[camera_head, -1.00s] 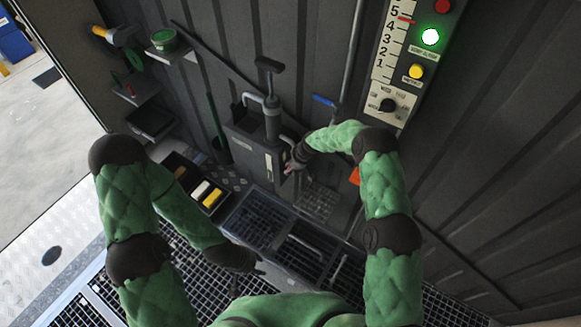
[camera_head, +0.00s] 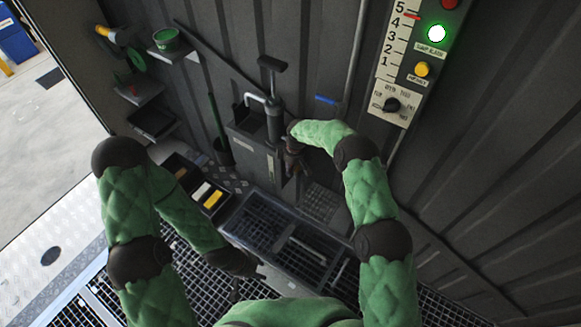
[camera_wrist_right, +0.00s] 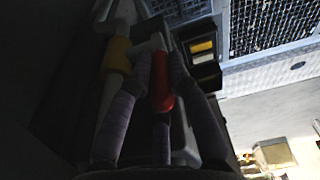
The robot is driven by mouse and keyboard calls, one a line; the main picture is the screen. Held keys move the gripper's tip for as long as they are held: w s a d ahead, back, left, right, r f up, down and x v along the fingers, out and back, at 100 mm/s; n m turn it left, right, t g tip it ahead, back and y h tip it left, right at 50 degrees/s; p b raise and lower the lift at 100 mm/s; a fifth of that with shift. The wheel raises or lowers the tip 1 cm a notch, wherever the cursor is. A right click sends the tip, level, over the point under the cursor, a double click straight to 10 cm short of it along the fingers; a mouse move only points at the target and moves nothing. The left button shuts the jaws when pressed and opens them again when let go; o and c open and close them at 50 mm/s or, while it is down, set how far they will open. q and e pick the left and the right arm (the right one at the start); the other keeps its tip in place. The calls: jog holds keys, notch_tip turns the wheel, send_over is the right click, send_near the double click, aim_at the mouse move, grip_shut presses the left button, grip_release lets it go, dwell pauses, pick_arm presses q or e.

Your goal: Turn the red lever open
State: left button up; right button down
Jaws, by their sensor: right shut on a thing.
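In the head view my right gripper (camera_head: 291,168) is small and dark, beside the grey pump box (camera_head: 250,150). The lever cannot be made out there, so its angle is unclear. My left gripper (camera_head: 257,274) hangs low over the floor grating, away from the pump; its fingers are too dark to read.
A hand pump (camera_head: 272,105) stands at the box. A blue handle (camera_head: 326,100) is on the wall pipe. A control panel (camera_head: 405,70) with a lit green lamp is at upper right. A tray (camera_head: 196,187) with yellow and white items lies left. Grating covers the floor.

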jog(key=c, duration=1.2)
grip_release()
jog(key=shift+a, duration=0.3)
jog(key=shift+d, duration=0.1)
jog(key=shift+r, duration=0.1)
jog(key=shift+d+r, duration=0.1)
jog(key=shift+r, duration=0.15)
jog(key=r, duration=0.3)
jog(key=d+r, duration=0.1)
jog(key=r, duration=0.3)
jog(key=s+r, duration=0.1)
jog(key=r, duration=0.3)
jog(key=shift+d+r, duration=0.15)
jog(key=shift+d, duration=0.05)
jog(key=shift+c, duration=0.2)
